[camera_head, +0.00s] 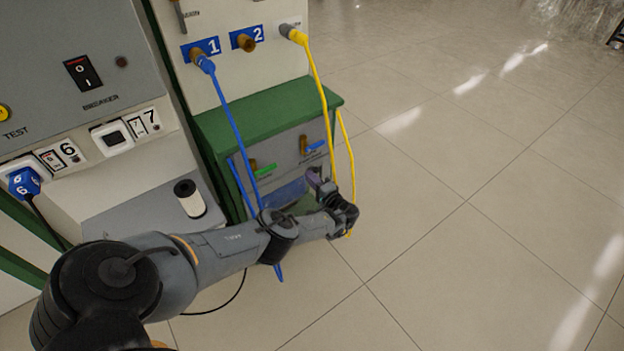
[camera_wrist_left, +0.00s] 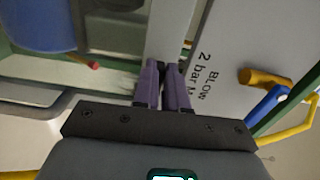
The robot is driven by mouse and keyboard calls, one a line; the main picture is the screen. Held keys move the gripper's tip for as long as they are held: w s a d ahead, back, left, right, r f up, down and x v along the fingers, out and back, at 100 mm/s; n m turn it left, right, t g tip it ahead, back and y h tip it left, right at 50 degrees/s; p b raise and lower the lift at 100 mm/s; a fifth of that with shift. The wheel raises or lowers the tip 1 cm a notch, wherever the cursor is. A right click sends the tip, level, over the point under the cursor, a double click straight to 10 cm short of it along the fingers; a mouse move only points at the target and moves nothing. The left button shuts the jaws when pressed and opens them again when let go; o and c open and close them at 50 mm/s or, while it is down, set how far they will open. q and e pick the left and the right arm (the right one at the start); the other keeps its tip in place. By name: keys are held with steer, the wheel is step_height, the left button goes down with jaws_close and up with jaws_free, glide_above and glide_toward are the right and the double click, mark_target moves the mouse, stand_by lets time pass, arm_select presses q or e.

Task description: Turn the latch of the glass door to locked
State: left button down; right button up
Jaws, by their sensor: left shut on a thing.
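The glass door (camera_head: 288,191) is a bluish pane low on the front of the green-topped cabinet in the head view. My left gripper (camera_head: 314,177) is at the right side of this pane. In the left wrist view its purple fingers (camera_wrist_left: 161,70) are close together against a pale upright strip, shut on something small. This appears to be the latch, which the fingers hide, so I cannot tell its angle. My right gripper is in neither view.
A valve with a blue handle (camera_head: 316,146) and one with a green handle (camera_head: 264,169) sit above the door. A blue hose (camera_head: 236,125) and a yellow hose (camera_head: 318,85) hang close to my left arm. The tiled floor (camera_head: 480,240) at right is clear.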

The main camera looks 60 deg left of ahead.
arm_select(q)
steer(key=c, duration=1.2)
jaws_free()
steer(key=shift+d, duration=0.1)
steer(key=d, duration=0.3)
steer(key=d+p, duration=0.1)
steer(key=d, duration=0.3)
steer(key=w+d+p, duration=0.1)
steer(key=d, duration=0.2)
steer(key=shift+d, duration=0.25)
